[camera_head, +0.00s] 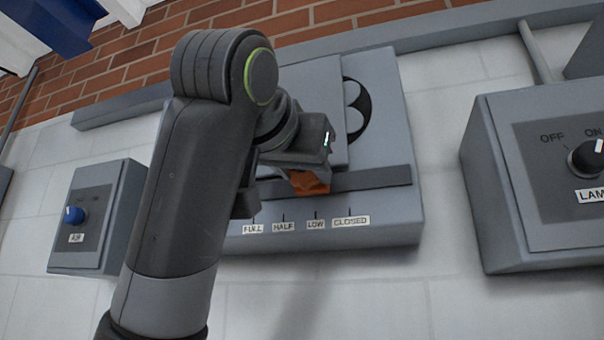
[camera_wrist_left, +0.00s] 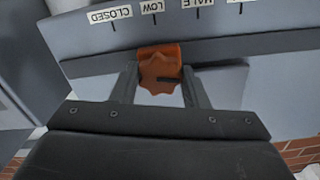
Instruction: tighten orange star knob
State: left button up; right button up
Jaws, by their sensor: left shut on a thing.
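The orange star knob (camera_head: 309,183) is on the grey slotted panel above the labels FULL, HALF, LOW and CLOSED. In the head view it sits above the LOW label, partly hidden by my left gripper (camera_head: 296,172). In the left wrist view the orange star knob (camera_wrist_left: 160,70) is between the two fingers of my left gripper (camera_wrist_left: 160,88), which is shut on it. The left arm covers part of the panel in the head view. My right gripper is not in either view.
A grey box with a black LAMP knob (camera_head: 587,157) is on the right. A smaller box with a blue AIR knob (camera_head: 73,215) is on the left. A round fan opening (camera_head: 355,108) shows behind the sliding plate (camera_head: 318,85). The tiled wall below is clear.

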pick_arm(q)
jog(key=shift+m+b, duration=1.4)
jog(key=shift+m, duration=5.8)
jog(key=shift+f, duration=0.1)
jog(key=o, duration=1)
jog(key=shift+s, duration=0.1)
